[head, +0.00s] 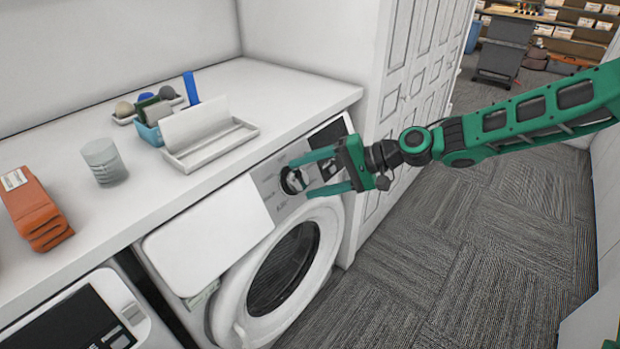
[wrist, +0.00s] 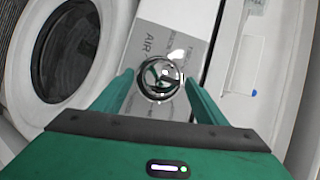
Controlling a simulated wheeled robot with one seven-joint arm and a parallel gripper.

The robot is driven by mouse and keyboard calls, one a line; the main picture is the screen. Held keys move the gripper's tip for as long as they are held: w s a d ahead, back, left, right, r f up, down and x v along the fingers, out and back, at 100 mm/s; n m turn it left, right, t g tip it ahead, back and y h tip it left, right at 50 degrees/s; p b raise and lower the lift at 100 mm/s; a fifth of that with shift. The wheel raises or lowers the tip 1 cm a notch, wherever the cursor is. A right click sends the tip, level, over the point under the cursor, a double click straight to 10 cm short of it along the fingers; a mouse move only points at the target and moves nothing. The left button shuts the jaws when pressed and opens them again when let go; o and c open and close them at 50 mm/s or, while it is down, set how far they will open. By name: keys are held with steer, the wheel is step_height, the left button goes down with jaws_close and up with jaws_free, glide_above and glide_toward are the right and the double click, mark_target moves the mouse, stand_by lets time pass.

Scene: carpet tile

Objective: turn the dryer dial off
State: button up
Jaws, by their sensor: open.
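The dryer (head: 262,262) is a white front-loading machine under the counter, with a round dark door. Its dial (head: 293,180) is a shiny round knob on the grey control panel above the door. In the wrist view the dial (wrist: 160,77) shows as a chrome knob between the fingertips. My gripper (head: 305,174) is green and open, its two fingers on either side of the dial. It also shows in the wrist view (wrist: 160,88). I cannot tell whether either finger touches the dial. The dial's pointer setting is not readable.
The white counter (head: 85,215) above holds an open white case (head: 212,145), a blue basket (head: 150,133), a glass (head: 103,161) and orange packages (head: 35,208). Another machine (head: 85,315) stands at the lower left. White cabinet doors (head: 405,95) rise beyond the dryer. Carpeted floor (head: 440,240) is clear at right.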

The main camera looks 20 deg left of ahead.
steer(key=v, duration=1)
steer(key=shift+d+f, duration=0.1)
steer(key=s+d+f+m+t+h, duration=0.1)
steer(key=s+d+f+h, duration=0.15)
steer(key=d, duration=0.85)
steer(key=s+d+f+t+h, duration=0.15)
steer(key=d+h, duration=0.25)
steer(key=d, duration=0.6)
steer(key=s+d+f+m+h, duration=0.1)
steer(key=s+d+h, duration=0.25)
steer(key=d, duration=0.75)
steer(key=s+d+r+m+h, duration=0.1)
steer(key=s+d+r+m, duration=0.1)
steer(key=s+d, duration=0.6)
steer(key=s+d+r+m+h, duration=0.1)
steer(key=s+d+r+m, duration=0.2)
steer(key=s+d, duration=0.6)
steer(key=s, duration=0.5)
steer(key=shift+s+g, duration=0.2)
steer(key=shift+g, duration=0.15)
